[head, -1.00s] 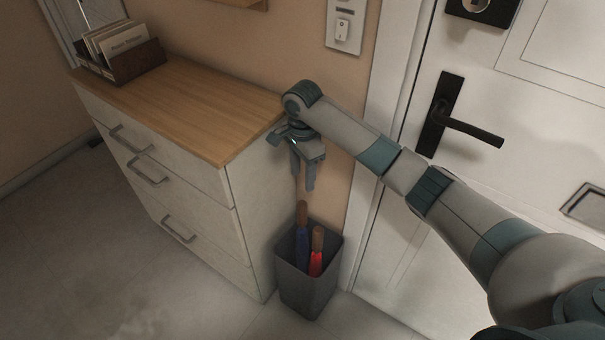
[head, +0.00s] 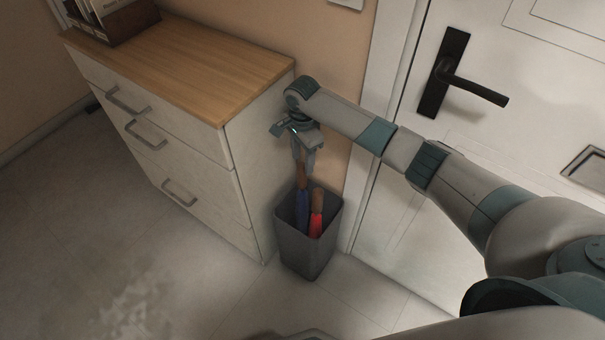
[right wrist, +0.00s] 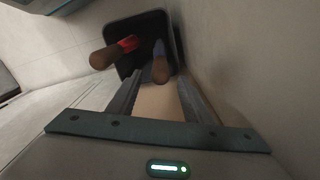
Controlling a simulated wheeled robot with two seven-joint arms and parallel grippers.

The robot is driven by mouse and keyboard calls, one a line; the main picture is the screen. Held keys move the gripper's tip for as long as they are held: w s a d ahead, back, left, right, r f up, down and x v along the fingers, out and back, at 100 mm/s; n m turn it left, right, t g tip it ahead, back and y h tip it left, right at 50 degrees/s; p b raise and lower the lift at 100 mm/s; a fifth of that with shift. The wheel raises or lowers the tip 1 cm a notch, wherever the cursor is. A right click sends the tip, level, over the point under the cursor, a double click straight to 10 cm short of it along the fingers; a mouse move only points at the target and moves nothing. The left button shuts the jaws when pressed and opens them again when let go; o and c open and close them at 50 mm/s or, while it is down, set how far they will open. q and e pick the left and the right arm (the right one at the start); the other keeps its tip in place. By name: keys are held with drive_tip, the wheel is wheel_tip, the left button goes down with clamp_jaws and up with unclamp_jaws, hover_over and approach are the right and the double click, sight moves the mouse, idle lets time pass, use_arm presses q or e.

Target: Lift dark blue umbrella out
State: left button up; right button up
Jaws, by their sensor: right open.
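The dark blue umbrella (head: 302,208) stands handle up in a grey bin (head: 305,257), its brown handle on top. A red umbrella (head: 316,224) with a brown handle stands beside it on the right. My right gripper (head: 304,168) points down over the bin, open, with its fingertips at the top of the blue umbrella's handle. In the right wrist view, the blue umbrella (right wrist: 158,48) has its handle end in line with the gap between the open fingers (right wrist: 161,84). Contact cannot be told. The red umbrella (right wrist: 129,43) is outside the gap. My left gripper is not in view.
A white drawer cabinet (head: 238,165) with a wooden top stands close left of the bin. A white door (head: 400,220) with a black handle (head: 470,85) is on the right. A file holder (head: 125,22) sits on the cabinet. Floor at lower left is clear.

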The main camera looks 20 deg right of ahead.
sight(302, 174)
wheel_tip(302, 174, down, 6)
drive_tip(key=shift+f, duration=0.2)
drive_tip(key=shift+f+b, duration=0.3)
drive_tip(key=shift+f, duration=0.3)
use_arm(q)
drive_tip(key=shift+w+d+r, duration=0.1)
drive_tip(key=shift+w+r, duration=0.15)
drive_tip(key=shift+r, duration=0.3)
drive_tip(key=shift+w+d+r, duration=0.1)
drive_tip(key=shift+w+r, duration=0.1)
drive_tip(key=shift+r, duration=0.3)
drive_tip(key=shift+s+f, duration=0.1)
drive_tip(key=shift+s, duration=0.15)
